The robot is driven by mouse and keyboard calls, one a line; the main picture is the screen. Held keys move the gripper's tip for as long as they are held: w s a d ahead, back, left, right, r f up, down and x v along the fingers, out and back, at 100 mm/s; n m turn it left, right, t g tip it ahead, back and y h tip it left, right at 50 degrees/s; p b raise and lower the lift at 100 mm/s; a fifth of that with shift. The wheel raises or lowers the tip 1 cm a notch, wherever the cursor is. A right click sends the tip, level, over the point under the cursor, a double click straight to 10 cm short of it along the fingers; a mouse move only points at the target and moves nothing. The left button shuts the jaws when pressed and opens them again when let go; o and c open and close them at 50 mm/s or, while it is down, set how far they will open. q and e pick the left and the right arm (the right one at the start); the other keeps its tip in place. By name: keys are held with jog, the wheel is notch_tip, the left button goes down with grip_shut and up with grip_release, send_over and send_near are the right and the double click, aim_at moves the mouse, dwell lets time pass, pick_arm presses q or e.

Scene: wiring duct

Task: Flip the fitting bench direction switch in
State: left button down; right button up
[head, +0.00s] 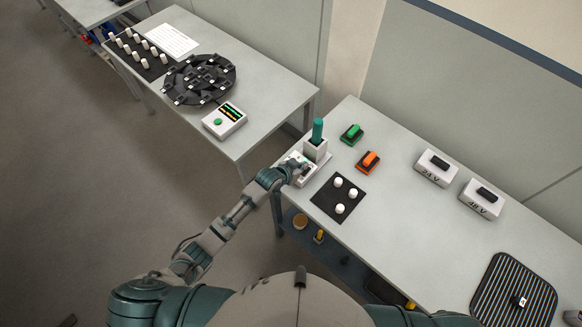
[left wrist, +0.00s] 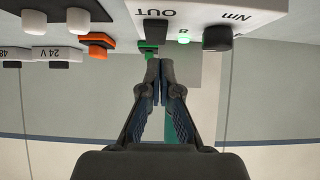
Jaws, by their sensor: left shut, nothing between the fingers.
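The fitting bench unit (head: 311,172) is a white box at the left end of the right table, with a teal-handled tool (head: 318,130) upright at its back. In the left wrist view, the picture is upside down and the unit's white face (left wrist: 265,14) carries the labels OUT and Nm. A black switch (left wrist: 155,32) sits by OUT, with a lit green lamp (left wrist: 183,39) and a black knob (left wrist: 217,38) beside it. My left gripper (left wrist: 160,66) is shut and empty, its tips close to the switch; contact cannot be told. My right gripper is not in view.
A green switch (head: 352,133) and an orange switch (head: 368,162) stand right of the unit. A black mat (head: 325,205) with white pegs lies in front. White 24 V (head: 436,168) and 48 V (head: 482,200) boxes stand farther right. The table's middle is clear.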

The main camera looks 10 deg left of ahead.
pick_arm(q)
notch_tip(320, 180, up, 3)
jog(key=shift+s+a+f+p, duration=0.15)
jog(key=shift+p, duration=0.35)
jog(key=b+v, duration=0.1)
jog(key=v, duration=0.8)
jog(key=shift+s+a, duration=0.2)
jog(key=shift+s, duration=0.1)
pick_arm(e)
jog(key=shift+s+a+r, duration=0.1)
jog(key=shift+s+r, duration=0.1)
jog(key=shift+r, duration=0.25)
pick_arm(q)
jog(key=shift+f, duration=0.1)
